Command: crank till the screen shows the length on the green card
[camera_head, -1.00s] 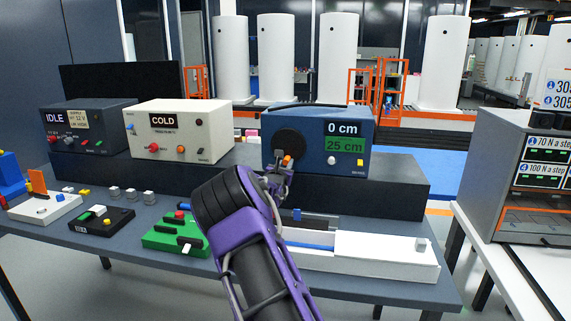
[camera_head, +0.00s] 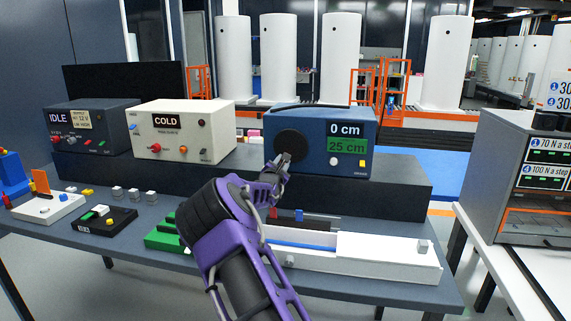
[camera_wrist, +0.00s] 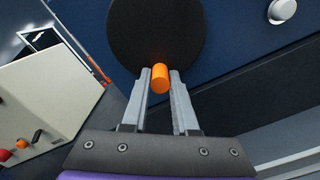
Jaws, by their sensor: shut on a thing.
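The blue box (camera_head: 313,168) stands on the dark shelf at the back of the table. Its screen (camera_head: 345,129) reads 0 cm. The green card (camera_head: 347,146) below the screen reads 25 cm. A black crank disc (camera_head: 289,142) is on the box's left front and also fills the top of the wrist view (camera_wrist: 155,30). My gripper (camera_head: 284,160) is at the disc's lower edge. In the wrist view its fingers (camera_wrist: 160,76) are shut on the orange crank handle (camera_wrist: 160,79), which sits at the disc's lower edge. The handle is hidden in the head view.
A cream COLD box (camera_head: 190,150) and a dark IDLE box (camera_head: 95,143) stand to the left. A white rail unit (camera_head: 375,255) lies in front of the blue box. A green block (camera_head: 163,235) is partly behind my arm. A white knob (camera_wrist: 282,10) is right of the disc.

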